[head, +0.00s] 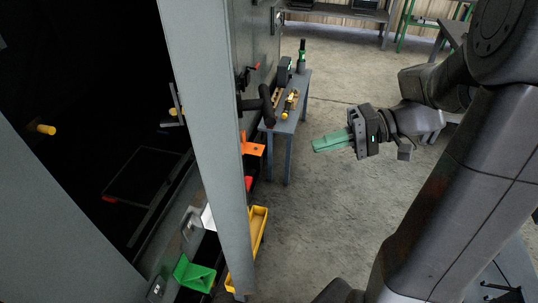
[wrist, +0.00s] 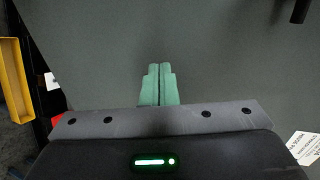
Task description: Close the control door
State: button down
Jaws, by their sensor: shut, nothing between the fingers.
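The control door (head: 208,130) is a tall grey panel standing open, its edge towards me in the head view. A black handle (head: 262,104) sticks out from its right face. The dark enclosure interior lies to its left. My gripper (head: 316,145), with green fingers, is to the right of the door with a clear gap, its fingers pointing left towards it. The fingers are together and hold nothing. In the wrist view the fingers (wrist: 159,70) point at a broad grey surface (wrist: 110,40), which seems to be the door's face. Contact there is not visible.
A small grey table (head: 297,103) with tools stands behind the gripper. A yellow bin (head: 260,222) and an orange bin (head: 253,149) show beside the door, and a green bin (head: 194,275) is low on its left. Bare concrete floor (head: 310,220) lies below my gripper.

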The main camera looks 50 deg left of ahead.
jog(key=r+p+x, duration=0.1)
jog(key=p+x, duration=0.2)
jog(key=x, duration=1.1)
jog(key=shift+s+p, duration=0.15)
jog(key=shift+p, duration=0.15)
jog(key=shift+a+f, duration=0.1)
